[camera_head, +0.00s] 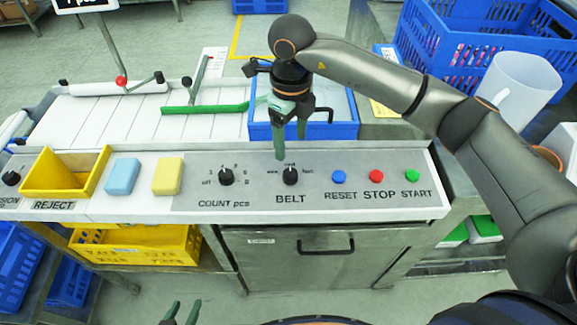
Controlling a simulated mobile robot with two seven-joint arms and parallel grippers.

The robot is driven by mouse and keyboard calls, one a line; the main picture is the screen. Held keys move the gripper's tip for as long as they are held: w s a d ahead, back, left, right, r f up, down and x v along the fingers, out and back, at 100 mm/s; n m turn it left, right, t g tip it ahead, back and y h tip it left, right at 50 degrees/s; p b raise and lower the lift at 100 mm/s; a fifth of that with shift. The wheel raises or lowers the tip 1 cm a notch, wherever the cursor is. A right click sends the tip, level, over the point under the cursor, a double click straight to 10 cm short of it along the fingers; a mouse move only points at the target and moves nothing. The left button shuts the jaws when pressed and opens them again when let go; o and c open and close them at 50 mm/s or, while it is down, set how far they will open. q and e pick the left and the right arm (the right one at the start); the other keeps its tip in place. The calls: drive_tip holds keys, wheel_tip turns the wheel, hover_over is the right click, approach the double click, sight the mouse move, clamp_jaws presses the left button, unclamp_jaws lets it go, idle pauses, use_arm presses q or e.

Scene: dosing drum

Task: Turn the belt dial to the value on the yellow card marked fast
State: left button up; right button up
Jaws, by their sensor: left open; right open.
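The belt dial (290,177) is a black knob above the word BELT on the grey control panel (330,207). Its small position labels are hard to read, and its pointer seems to face up. My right gripper (291,142) is open, pointing down just behind and above the dial, apparently apart from it. My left gripper (181,313) is at the bottom edge, partly cut off, open and empty. A yellow card (383,108) lies partly hidden behind my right arm; its writing cannot be read. A blue-topped card (386,52) also shows behind the arm.
The count dial (226,177) is left of the belt dial. The blue (339,177), red (376,176) and green (411,176) buttons are to its right. Blue and yellow blocks and the yellow reject bin (64,174) occupy the panel's left. A blue crate (345,130) stands behind.

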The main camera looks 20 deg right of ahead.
sight(290, 173)
wheel_tip(290, 173, down, 10)
drive_tip(key=shift+f+p, duration=0.15)
drive_tip(key=shift+p, duration=0.35)
clamp_jaws()
idle(0.4)
